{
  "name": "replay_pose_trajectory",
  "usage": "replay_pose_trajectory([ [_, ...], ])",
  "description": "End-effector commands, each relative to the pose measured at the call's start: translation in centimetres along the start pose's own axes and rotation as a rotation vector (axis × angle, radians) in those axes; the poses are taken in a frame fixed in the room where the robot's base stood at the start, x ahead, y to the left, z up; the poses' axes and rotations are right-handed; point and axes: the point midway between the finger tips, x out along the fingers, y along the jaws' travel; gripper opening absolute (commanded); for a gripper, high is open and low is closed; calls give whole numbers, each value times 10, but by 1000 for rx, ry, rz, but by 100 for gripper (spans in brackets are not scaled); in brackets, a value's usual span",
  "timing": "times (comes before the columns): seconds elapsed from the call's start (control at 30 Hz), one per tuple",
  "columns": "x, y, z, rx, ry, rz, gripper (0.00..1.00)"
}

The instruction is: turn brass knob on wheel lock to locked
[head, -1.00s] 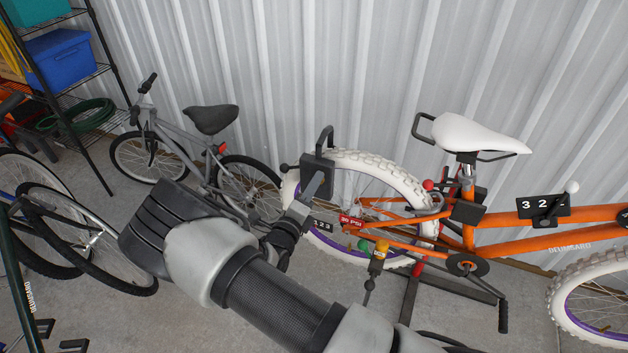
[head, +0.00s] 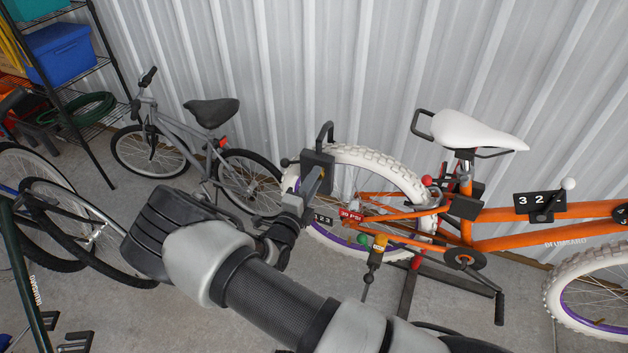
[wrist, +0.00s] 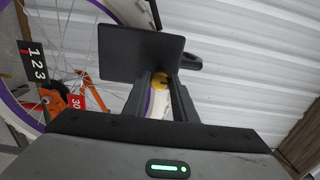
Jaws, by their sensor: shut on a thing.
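The wheel lock (head: 317,158) is a dark box with a shackle, on the white rear tire of the orange bike. In the wrist view its flat dark body (wrist: 138,52) is in front of my fingers. The brass knob (wrist: 160,80) is a small yellow round piece between my fingertips, partly covered by them. My gripper (wrist: 160,92) is shut on the knob, right against the lock. In the head view my gripper (head: 315,182) reaches the lock from below. I cannot read any locked or unlocked marking on it.
The orange bike (head: 480,235) stands at the right by the corrugated wall. A black 1-2-3 plate (wrist: 35,68) and a red 30 PSI tag (wrist: 88,100) are near the wheel. A grey bike (head: 190,150) is behind my arm. Dark bikes and a shelf (head: 85,85) are at left.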

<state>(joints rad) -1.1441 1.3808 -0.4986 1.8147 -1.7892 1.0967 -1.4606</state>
Motion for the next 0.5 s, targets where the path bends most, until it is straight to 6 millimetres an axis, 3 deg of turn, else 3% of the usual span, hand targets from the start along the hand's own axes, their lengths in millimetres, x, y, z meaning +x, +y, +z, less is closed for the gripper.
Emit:
replay_pose_trajectory([
  [0.13,-1,1,0,-1,0,2,2],
  [0.17,-1,1,0,-1,0,2,26],
  [0.27,-1,1,0,0,0,2,42],
  [0.5,0,0,0,1,0,1,42],
])
